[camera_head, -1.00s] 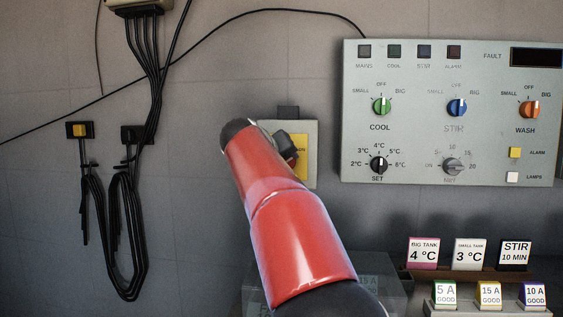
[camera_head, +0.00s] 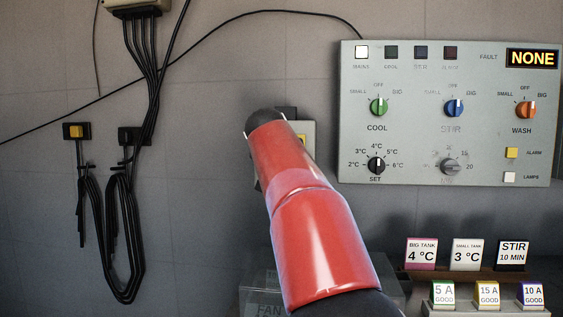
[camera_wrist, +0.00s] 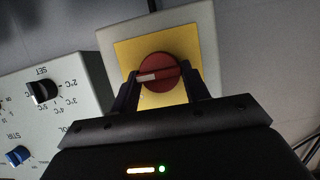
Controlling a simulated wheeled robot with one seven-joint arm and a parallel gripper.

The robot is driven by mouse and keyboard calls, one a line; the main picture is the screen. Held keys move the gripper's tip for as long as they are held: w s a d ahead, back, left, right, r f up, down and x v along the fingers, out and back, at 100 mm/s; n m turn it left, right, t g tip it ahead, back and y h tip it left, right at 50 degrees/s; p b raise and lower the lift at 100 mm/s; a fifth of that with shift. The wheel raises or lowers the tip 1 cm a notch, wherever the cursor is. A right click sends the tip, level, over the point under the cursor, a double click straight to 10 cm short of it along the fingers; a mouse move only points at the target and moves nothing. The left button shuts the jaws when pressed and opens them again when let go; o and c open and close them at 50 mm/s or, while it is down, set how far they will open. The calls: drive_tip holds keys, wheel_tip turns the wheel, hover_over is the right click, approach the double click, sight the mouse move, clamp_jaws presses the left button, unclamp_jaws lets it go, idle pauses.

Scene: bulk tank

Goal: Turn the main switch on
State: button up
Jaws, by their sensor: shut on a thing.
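The main switch is a red rotary knob (camera_wrist: 158,74) on a yellow plate (camera_wrist: 135,55) in a pale box. In the wrist view my gripper (camera_wrist: 160,90) has a finger on each side of the knob and is shut on it. The knob's white mark lies about level in that view. In the head view my red arm hides the knob and my gripper; only the right part of the switch box (camera_head: 310,150) shows. On the control panel (camera_head: 400,210) the mains lamp (camera_head: 362,52) is lit white and the fault display (camera_head: 532,58) reads NONE.
The panel carries cool, stir, wash and set knobs, right of the switch. Labelled blocks (camera_head: 466,254) stand on racks below it. Black cables (camera_head: 125,230) hang on the wall at left. A clear box (camera_head: 262,290) stands below my arm.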

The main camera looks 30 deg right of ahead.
idle(0.4)
drive_tip(key=o, duration=1)
drive_tip(key=shift+s+a, duration=0.1)
drive_tip(key=b+v, duration=0.1)
drive_tip(key=v, duration=0.6)
drive_tip(key=shift+s+a+r, duration=0.1)
drive_tip(key=shift+s+a, duration=0.05)
drive_tip(key=shift+s, duration=0.05)
